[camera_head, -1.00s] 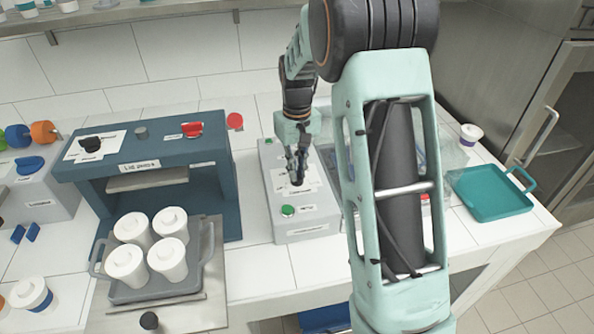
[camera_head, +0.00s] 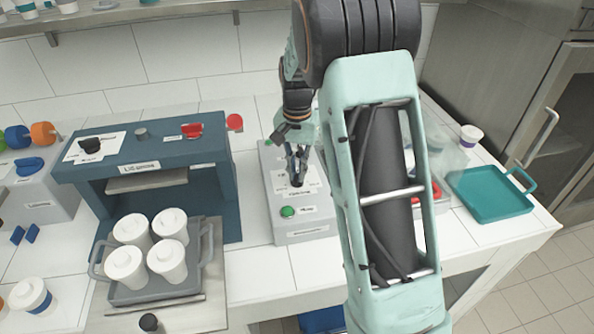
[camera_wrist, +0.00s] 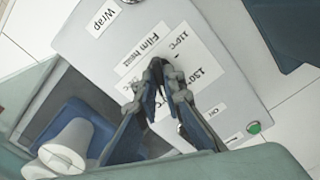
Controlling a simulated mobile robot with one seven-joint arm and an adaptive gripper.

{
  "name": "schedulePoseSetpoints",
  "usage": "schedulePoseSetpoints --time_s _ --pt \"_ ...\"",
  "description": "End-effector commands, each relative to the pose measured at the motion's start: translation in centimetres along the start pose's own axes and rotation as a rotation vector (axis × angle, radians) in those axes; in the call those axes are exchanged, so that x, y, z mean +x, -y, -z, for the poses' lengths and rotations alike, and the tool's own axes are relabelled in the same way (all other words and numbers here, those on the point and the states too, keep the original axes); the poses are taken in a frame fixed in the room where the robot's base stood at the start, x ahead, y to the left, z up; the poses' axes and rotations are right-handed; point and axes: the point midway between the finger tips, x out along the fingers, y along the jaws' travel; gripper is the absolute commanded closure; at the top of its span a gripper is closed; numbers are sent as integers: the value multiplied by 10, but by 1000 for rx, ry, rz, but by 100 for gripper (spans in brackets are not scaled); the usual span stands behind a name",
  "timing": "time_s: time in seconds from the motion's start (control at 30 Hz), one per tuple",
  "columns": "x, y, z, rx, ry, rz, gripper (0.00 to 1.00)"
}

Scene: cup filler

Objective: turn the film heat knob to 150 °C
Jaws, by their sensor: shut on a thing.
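The film heat knob (camera_head: 297,184) is a small dark knob on top of the long grey box (camera_head: 305,231). My gripper (camera_head: 298,172) reaches down onto it from above and is shut on it. In the wrist view my gripper's dark blue fingers (camera_wrist: 160,70) come together over the white film heat label (camera_wrist: 147,42). They hide most of the knob, so I cannot read its pointer. Temperature marks show beside the fingertips, one reading 110 °C and another partly covered.
A green button (camera_head: 288,211) sits on the box's near end. Left stands a blue machine (camera_head: 70,172) with black and red knobs, and a grey tray (camera_head: 205,262) of white lidded cups before it. A teal tray (camera_head: 470,210) lies at right.

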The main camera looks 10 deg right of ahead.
Motion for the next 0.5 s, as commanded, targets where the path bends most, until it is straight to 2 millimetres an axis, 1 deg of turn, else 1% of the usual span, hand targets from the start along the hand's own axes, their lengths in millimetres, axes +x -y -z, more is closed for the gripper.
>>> schedulePoseSetpoints --time_s 0.2,0.5 --pt "-1 0 0 36 -2 1 100" --pt "-1 0 1 40 -2 1 100"
